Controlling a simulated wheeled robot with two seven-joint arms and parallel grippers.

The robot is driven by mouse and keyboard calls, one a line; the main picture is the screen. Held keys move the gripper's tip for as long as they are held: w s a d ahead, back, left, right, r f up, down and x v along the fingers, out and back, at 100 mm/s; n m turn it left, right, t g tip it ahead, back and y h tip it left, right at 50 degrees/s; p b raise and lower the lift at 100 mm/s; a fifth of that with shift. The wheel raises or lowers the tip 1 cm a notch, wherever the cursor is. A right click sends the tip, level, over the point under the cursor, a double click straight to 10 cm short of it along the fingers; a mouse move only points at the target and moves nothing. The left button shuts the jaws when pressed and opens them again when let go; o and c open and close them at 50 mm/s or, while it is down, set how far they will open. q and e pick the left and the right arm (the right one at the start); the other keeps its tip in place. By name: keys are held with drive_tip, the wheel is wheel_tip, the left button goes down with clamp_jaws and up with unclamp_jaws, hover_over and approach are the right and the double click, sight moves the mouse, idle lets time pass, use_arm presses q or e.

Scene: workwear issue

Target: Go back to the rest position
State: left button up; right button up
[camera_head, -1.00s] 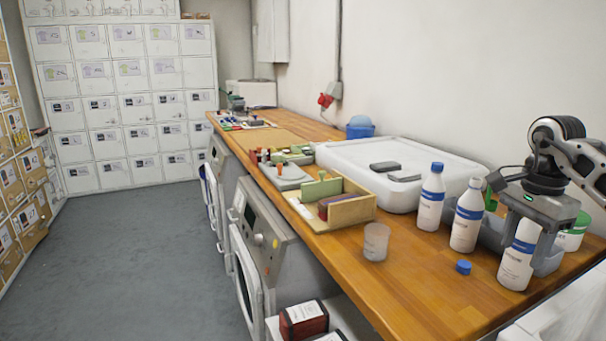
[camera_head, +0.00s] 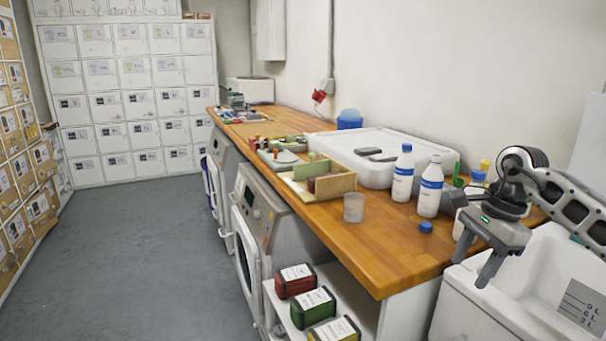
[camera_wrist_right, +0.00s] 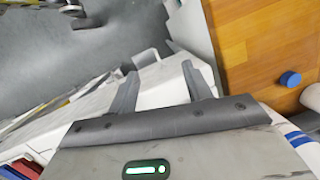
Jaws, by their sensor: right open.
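My right gripper (camera_head: 472,266) is open and empty. The wooden worktop (camera_head: 385,255) runs away along the wall. White bottles with blue labels (camera_head: 431,190) stand on it just left of my right arm. Another bottle (camera_head: 462,222) is partly hidden behind the gripper. My left gripper is out of view.
A blue cap (camera_head: 426,227) and a clear cup (camera_head: 354,208) stand near the worktop's front. A white sink (camera_head: 530,275) is at the right. The grey floor (camera_head: 140,250) at left is clear.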

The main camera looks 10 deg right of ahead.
drive_tip(key=s+a+f+m+t+y, duration=0.2)
drive_tip(key=a+m+y, duration=0.35)
drive_tip(key=a, duration=0.45)
drive_tip(key=s+a+f+m+t+y, duration=0.25)
drive_tip(key=a+m+y, duration=0.3)
drive_tip(key=a, duration=0.55)
drive_tip(key=s+a+f+m+t+y, duration=0.1)
drive_tip(key=a+m+t+y, duration=0.25)
drive_tip(key=a+m, duration=0.45)
drive_tip(key=s+d+f+m+h, duration=0.2)
drive_tip(key=s+f+m+h, duration=0.2)
drive_tip(key=m, duration=0.7)
drive_tip(key=s+d+f+m+t+h, duration=0.1)
drive_tip(key=s+d+f+m+h, duration=0.1)
drive_tip(key=s+f+m+h, duration=0.3)
drive_tip(key=s+d+f+m+h, duration=0.2)
drive_tip(key=s+f+m+h, duration=0.3)
drive_tip(key=f+m, duration=0.6)
drive_tip(key=s+m, duration=0.1)
drive_tip(key=m, duration=0.5)
drive_tip(key=shift+s+f+t, duration=0.2)
drive_tip(key=shift+s+t, duration=0.1)
drive_tip(key=shift+t, duration=0.1)
